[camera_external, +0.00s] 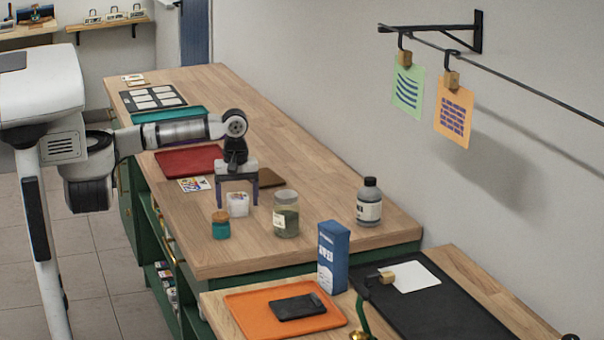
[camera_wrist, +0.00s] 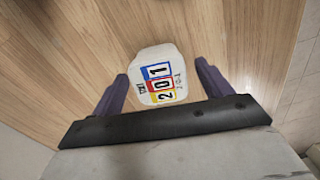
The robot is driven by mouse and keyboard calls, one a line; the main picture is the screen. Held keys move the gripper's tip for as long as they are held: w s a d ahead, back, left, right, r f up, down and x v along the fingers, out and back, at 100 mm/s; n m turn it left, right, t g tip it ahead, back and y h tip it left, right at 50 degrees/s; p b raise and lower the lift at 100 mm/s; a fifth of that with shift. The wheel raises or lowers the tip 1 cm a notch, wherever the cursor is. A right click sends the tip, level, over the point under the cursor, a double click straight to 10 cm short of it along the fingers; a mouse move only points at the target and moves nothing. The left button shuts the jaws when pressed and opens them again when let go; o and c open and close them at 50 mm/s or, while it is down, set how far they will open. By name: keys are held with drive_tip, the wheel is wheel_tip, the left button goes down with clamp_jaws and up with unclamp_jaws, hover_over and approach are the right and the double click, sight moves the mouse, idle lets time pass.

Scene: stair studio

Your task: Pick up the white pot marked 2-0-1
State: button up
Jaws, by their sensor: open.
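The white pot (camera_external: 238,204) stands on the wooden counter. Its coloured label with the digits 2, 0 and 1 shows in the wrist view (camera_wrist: 158,76). My gripper (camera_external: 237,203) is open and points down over the pot, one finger on each side of it. In the wrist view my gripper (camera_wrist: 160,80) shows its two dark purple fingers left and right of the pot, with a gap on each side. I see no grip on the pot.
A dark-capped bottle (camera_external: 369,202) and a blue box (camera_external: 333,257) are further right. A red mat (camera_external: 187,160) lies behind.

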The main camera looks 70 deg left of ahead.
drive_tip(key=c, duration=1.1)
drive_tip(key=shift+r, duration=0.2)
